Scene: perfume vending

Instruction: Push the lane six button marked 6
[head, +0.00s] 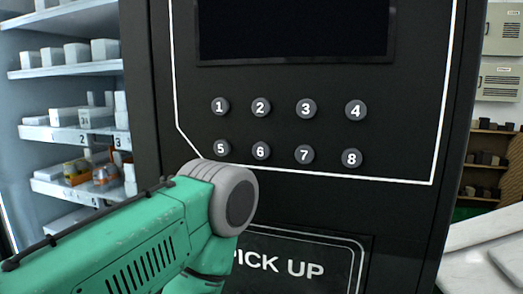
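The round dark button marked 6 (261,150) is in the lower row of the black machine's button panel (390,130), between the button marked 5 (221,148) and the button marked 7 (304,154). It is fully visible and nothing touches it in the picture. My green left arm comes in from the lower left, and its grey rounded joint sits just below and left of button 6. No gripper fingers show on this arm. My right gripper is not in view.
Buttons 1 to 4 form the upper row, and button 8 (352,158) ends the lower row. A dark screen (292,28) is above. A PICK UP hatch (300,258) is below, partly hidden by my arm. Lit shelves with boxes (65,70) stand at left.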

